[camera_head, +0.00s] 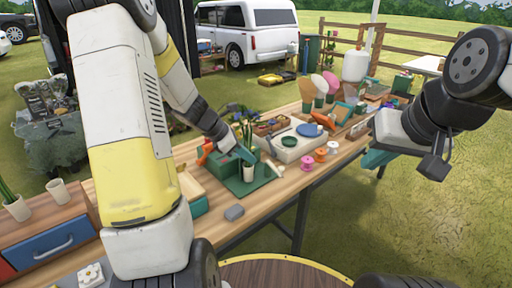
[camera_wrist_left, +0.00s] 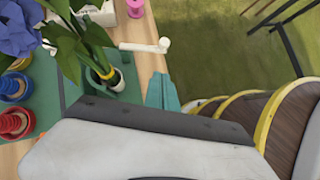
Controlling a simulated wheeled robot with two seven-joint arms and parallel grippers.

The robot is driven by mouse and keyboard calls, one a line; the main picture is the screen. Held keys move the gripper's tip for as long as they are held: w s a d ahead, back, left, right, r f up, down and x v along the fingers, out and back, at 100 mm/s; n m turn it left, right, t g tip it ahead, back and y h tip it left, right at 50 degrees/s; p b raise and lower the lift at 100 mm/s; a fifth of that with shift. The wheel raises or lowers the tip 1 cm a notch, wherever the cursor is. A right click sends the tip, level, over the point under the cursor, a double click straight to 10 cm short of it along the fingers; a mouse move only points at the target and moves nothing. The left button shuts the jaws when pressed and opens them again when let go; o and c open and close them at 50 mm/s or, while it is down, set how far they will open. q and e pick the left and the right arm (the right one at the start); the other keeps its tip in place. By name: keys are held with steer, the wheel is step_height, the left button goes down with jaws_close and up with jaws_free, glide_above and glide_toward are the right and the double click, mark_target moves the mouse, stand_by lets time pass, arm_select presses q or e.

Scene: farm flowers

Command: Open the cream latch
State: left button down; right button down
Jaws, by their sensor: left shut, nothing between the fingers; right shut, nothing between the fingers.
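The cream latch (camera_wrist_left: 143,47) is a short pale bar with a rounded knob at its right end in the left wrist view. It lies near the edge of a green board (camera_wrist_left: 72,90). In the head view a small cream piece (camera_head: 273,169) on the green board looks like the same latch. My left gripper (camera_wrist_left: 162,90) has teal fingers, shut and empty, just below the knob in the wrist view, apart from it in the picture. In the head view it (camera_head: 244,153) is over the green board. My right gripper (camera_head: 377,158) is shut and empty, off to the right.
Red and blue spools (camera_wrist_left: 14,85) are at the left.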

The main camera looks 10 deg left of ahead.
arm_select(q)
steer(key=w+d+f, duration=0.3)
steer(key=d+f, duration=0.2)
steer(key=d, duration=0.2)
steer(key=shift+w+f, duration=0.15)
steer(key=shift+w, duration=0.1)
